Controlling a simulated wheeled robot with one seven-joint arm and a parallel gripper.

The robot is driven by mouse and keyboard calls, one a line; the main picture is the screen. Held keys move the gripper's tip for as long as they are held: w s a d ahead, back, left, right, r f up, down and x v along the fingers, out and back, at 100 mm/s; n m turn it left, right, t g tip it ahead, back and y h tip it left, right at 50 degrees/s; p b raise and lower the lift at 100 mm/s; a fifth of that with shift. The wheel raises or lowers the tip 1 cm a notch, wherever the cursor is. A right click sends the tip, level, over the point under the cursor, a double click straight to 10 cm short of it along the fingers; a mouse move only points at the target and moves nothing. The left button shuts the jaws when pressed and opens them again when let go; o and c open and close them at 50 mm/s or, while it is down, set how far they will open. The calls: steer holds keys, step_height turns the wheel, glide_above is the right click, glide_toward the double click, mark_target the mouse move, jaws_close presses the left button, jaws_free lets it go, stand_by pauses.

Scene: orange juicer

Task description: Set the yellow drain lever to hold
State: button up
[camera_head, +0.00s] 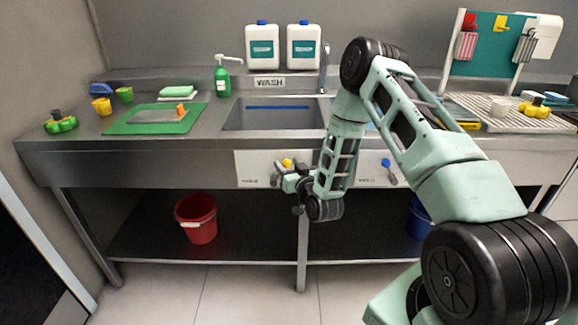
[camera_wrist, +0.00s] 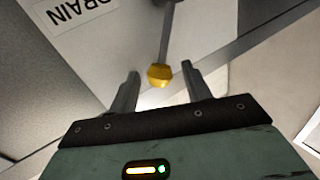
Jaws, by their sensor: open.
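The yellow drain lever shows in the head view as a yellow knob (camera_head: 288,162) on the sink's front panel, partly hidden by my gripper. In the wrist view its yellow knob (camera_wrist: 159,75) sits on a grey rod, between and just beyond my fingertips. My gripper (camera_head: 292,184) is open at the front panel, and in the wrist view its two fingers (camera_wrist: 160,88) stand apart on either side of the knob. I cannot tell whether either finger touches it. A "DRAIN" label (camera_wrist: 82,10) shows upside down at the upper left of the wrist view.
A blue-knobbed lever (camera_head: 387,163) is on the panel to the right of my arm. The sink basin (camera_head: 275,115) is above the panel. A red bucket (camera_head: 197,219) stands on the lower shelf, and a blue bucket (camera_head: 418,215) is partly hidden behind my arm.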

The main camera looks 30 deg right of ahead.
jaws_close()
steer(key=shift+w+a+r+n+g+p, duration=0.25)
steer(key=shift+w+a+r+n+g, duration=0.1)
steer(key=shift+a+n, duration=0.25)
steer(key=shift+w+a+r+n+g+p, duration=0.3)
steer(key=shift+a+n, duration=0.1)
steer(key=shift+n, duration=0.3)
steer(key=a+n, duration=0.1)
steer(key=w+a+n+g, duration=0.1)
steer(key=shift+w+a+r+n+g, duration=0.15)
steer(key=shift+w+r+n+g, duration=0.1)
steer(key=shift+n, duration=0.15)
steer(key=shift+w+a+f+n+g+h+p, duration=0.2)
steer(key=shift+w+a+n+g+h+p, duration=0.3)
steer(key=shift+a+n, duration=0.35)
steer(key=shift+w+a+f+n+g+h, duration=0.3)
steer(key=shift+a+n+g, duration=0.1)
steer(key=shift+n, duration=0.1)
steer(key=shift+w+a+f+n+g+h, duration=0.15)
steer(key=shift+w+a+n+g+h, duration=0.05)
steer(key=shift+w+a+n+g, duration=0.2)
steer(key=shift+s, duration=0.1)
